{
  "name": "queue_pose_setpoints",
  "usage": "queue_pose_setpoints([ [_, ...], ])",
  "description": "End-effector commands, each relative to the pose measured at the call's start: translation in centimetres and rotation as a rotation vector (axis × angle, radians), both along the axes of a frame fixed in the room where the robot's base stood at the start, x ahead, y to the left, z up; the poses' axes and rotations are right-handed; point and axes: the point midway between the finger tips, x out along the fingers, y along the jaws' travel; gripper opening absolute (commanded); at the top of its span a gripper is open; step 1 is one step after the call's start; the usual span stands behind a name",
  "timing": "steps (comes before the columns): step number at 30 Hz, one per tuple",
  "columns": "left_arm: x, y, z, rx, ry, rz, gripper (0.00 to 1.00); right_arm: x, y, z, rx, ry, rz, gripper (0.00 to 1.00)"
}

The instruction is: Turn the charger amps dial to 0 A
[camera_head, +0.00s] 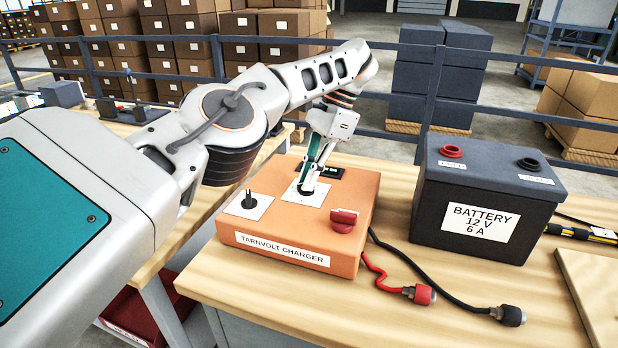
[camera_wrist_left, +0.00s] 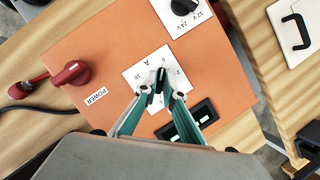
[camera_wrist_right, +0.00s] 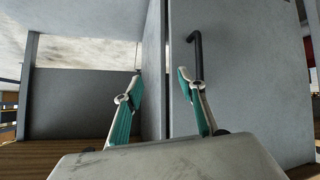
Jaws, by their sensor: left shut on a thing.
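The orange charger (camera_head: 290,215) stands on the wooden bench, labelled TARNVOLT CHARGER. Its amps dial (camera_wrist_left: 157,80) is a black knob on a white plate (camera_wrist_left: 139,76) marked with an A and several numbers. My left gripper (camera_head: 307,186) comes down from above onto that plate and is shut on the dial; it also shows in the left wrist view (camera_wrist_left: 157,92). The fingers partly cover the dial and some markings, so I cannot tell its exact setting. My right gripper (camera_wrist_right: 167,85) is open and empty, facing a grey cabinet door.
A volts dial (camera_head: 249,200) and a red power knob (camera_head: 343,220) flank the amps plate. A dark display (camera_head: 325,171) lies behind it. Red and black leads with clamps (camera_head: 420,294) lie on the bench beside a large battery (camera_head: 485,195).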

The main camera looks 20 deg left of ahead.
Motion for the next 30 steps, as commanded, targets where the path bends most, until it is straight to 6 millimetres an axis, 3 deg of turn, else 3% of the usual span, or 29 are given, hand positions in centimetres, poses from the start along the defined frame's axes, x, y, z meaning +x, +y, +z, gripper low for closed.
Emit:
queue_pose_setpoints([
  [4, 0.0, 0.1, 0.0, 0.000, 0.000, 0.003, 0.00, 0.0, 0.1, 0.1, 0.002, -0.001, 0.001, 0.40],
  [6, 0.0, 0.1, 0.0, 0.000, 0.000, 0.003, 0.21, 0.0, 0.1, 0.1, 0.003, -0.002, 0.000, 0.40],
  [7, 0.0, 0.1, 0.0, 0.000, 0.000, 0.003, 0.25, 0.0, 0.1, 0.1, 0.004, -0.002, 0.001, 0.40],
  [22, 0.0, 0.0, 0.0, 0.000, 0.000, -0.002, 0.25, -0.2, 0.1, 0.0, 0.004, 0.002, 0.003, 0.40],
  [30, -0.2, -0.1, 0.8, -0.001, -0.005, -0.081, 0.25, 1.3, 0.1, 3.2, 0.004, -0.040, 0.001, 0.40],
])
